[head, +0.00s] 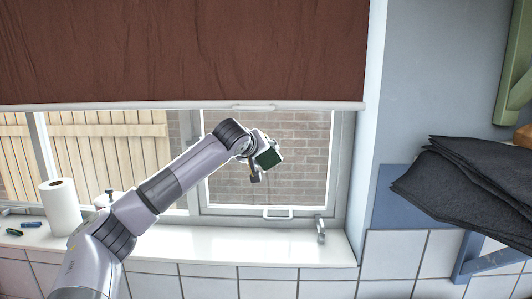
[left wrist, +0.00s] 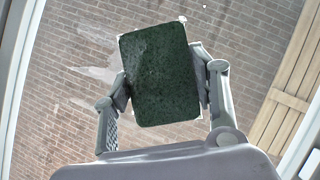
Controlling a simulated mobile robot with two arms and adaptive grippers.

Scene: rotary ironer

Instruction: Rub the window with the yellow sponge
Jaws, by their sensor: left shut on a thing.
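My left gripper (head: 258,160) is in front of the right-hand pane of the window (head: 300,185). It is shut on the sponge (head: 269,158), whose visible face is dark green; no yellow shows. In the left wrist view the sponge (left wrist: 160,75) is held by its two sides between the fingers, slightly tilted, with thin pale edges. Behind it is the window glass (left wrist: 75,120), with whitish smears and a brick wall beyond. I cannot tell whether the sponge touches the glass. My right gripper is not in view.
A brown blind (head: 180,50) covers the window's upper part. A white sill (head: 240,245) runs below, with a paper towel roll (head: 61,208) at the left. Dark cloths (head: 465,180) lie farther right.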

